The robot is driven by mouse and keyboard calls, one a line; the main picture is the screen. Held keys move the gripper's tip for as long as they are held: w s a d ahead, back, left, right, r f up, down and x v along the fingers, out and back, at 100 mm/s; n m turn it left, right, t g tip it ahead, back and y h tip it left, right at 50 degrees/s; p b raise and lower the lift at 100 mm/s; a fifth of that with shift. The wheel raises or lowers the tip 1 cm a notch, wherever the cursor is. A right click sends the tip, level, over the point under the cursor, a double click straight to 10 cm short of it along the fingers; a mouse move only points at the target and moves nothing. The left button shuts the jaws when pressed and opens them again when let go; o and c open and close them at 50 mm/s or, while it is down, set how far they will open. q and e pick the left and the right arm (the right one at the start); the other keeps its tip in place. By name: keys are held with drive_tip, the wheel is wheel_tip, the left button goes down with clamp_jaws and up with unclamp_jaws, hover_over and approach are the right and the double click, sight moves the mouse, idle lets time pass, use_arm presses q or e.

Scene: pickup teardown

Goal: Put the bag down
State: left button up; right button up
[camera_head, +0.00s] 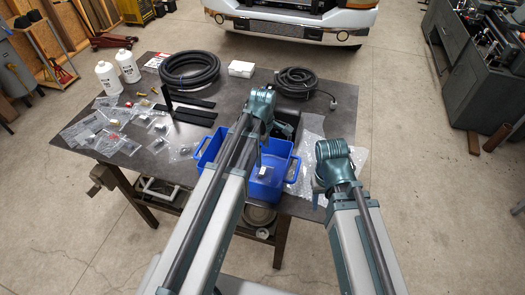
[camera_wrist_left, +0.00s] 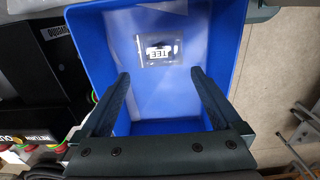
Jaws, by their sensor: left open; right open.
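A clear plastic bag with a small dark-and-white labelled part (camera_wrist_left: 160,50) lies inside the blue bin (camera_wrist_left: 95,45), seen in the left wrist view. My left gripper (camera_wrist_left: 160,75) is open above the bin, its two fingers apart with the bag beyond their tips and not gripped. In the head view the blue bin (camera_head: 282,150) stands at the table's front edge, partly covered by my left arm. The left fingertips are hard to make out there. My right gripper (camera_head: 319,190) is open and empty, to the right of the bin.
Several other clear bags (camera_head: 85,127) lie on the left of the dark table (camera_head: 235,100). Two white bottles (camera_head: 128,66), coiled black hoses (camera_head: 190,70), black strips (camera_head: 190,117) and a white box (camera_head: 241,69) are further back. Bubble wrap (camera_head: 312,150) lies right of the bin.

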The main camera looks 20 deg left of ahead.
use_arm(q)
drive_tip(key=s+d+m, duration=0.5)
drive_tip(key=s+m, duration=0.2)
drive_tip(key=m, duration=0.3)
drive_tip(key=s+d+r+m+y, duration=0.1)
drive_tip(key=s+d+m, duration=0.4)
drive_tip(key=m, duration=0.6)
drive_tip(key=shift+s+d+r+p, duration=0.25)
drive_tip(key=shift+s+r+p, duration=0.05)
drive_tip(key=shift+s, duration=0.95)
use_arm(e)
drive_tip(key=shift+r, duration=0.75)
